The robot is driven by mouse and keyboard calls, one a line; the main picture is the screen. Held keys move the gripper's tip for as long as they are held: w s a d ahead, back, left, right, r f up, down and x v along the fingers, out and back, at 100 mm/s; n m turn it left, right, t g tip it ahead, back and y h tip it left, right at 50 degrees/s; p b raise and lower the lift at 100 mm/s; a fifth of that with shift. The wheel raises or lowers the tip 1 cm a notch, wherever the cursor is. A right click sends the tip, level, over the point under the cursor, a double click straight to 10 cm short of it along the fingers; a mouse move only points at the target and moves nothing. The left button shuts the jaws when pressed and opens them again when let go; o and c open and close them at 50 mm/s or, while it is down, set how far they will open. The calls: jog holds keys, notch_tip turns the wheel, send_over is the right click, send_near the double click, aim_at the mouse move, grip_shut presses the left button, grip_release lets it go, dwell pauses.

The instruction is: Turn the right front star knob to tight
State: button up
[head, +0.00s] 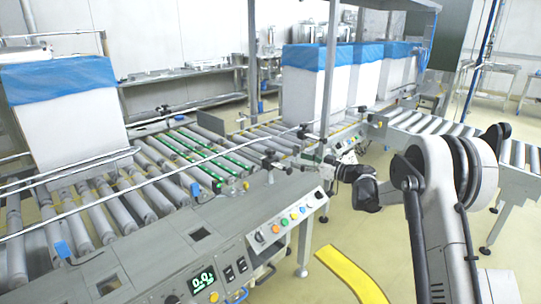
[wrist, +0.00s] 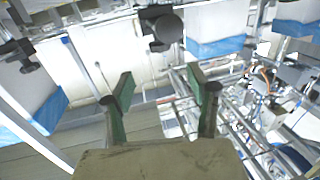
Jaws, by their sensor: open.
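My gripper (head: 342,172) is at the middle right in the head view, beside the control panel's right end. In the wrist view its two green-padded fingers (wrist: 160,84) stand wide apart with nothing between them. A black round knob on a dark clamp (wrist: 165,28) shows beyond the fingertips, apart from them. In the head view a black clamp with a knob (head: 269,160) sits on the conveyor's near edge, left of my gripper. Another black clamp (head: 304,131) is farther back. I cannot tell for certain which one the wrist view shows, nor the knob's tightness.
A control panel (head: 286,222) with coloured buttons lies below the clamps. A long guide rail (head: 225,155) crosses above the rollers. A white box with blue liner (head: 70,125) stands at left, more boxes (head: 305,90) behind. A yellow floor strip (head: 350,274) lies in front.

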aim_at(275, 153)
jog(key=b+x, duration=0.3)
jog(key=x, duration=1)
jog(key=shift+w+a, duration=0.15)
jog(key=shift+a, duration=0.15)
jog(key=c, duration=1.2)
